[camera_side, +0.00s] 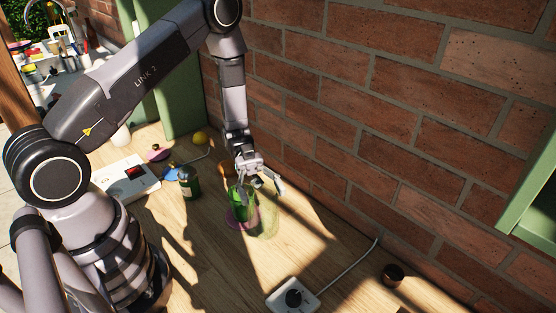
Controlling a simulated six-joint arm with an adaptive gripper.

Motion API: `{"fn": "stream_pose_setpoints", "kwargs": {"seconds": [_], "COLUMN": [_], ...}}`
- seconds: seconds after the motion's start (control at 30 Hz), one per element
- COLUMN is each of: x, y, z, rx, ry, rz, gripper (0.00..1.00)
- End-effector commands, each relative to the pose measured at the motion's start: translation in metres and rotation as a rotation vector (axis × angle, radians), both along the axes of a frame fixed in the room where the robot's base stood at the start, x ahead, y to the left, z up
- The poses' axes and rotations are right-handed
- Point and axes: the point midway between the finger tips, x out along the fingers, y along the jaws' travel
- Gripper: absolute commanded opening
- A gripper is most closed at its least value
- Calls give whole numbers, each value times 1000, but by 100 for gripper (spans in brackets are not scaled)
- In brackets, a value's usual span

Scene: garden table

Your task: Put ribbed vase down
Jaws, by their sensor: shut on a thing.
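A pale green, see-through vessel, which I take for the ribbed vase (267,222), is below my gripper (261,186), close to the brick wall. Its ribs are too small to make out. My gripper points down, with its fingers around the vase's upper part, and is shut on it. The vase looks upright. I cannot tell whether its base touches the wooden table (215,260). A darker green cup (238,205) stands just left of the vase, over a pink saucer (236,223), partly behind a finger.
A dark green jar (189,183) stands left of the cup. A white device (127,178), a blue item (173,172) and a yellow ball (200,138) lie farther back. Bare table lies between.

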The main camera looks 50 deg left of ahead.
Motion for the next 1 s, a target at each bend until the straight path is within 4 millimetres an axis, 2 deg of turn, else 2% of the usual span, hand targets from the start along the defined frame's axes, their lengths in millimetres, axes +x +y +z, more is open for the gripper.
{"fn": "stream_pose_setpoints", "kwargs": {"seconds": [0.1,0.2,0.33,0.47,0.7,1.0], "x": [24,38,51,57,60,60], "y": [-12,-18,-24,-27,-28,-28], "z": [-20,-39,-55,-63,-94,-97], "rx": [-1,-1,-1,-1,-1,-1], "ry": [1,2,2,2,2,0], "rz": [-2,0,0,1,2,2], "gripper": [20,20,20,20,20,20]}}
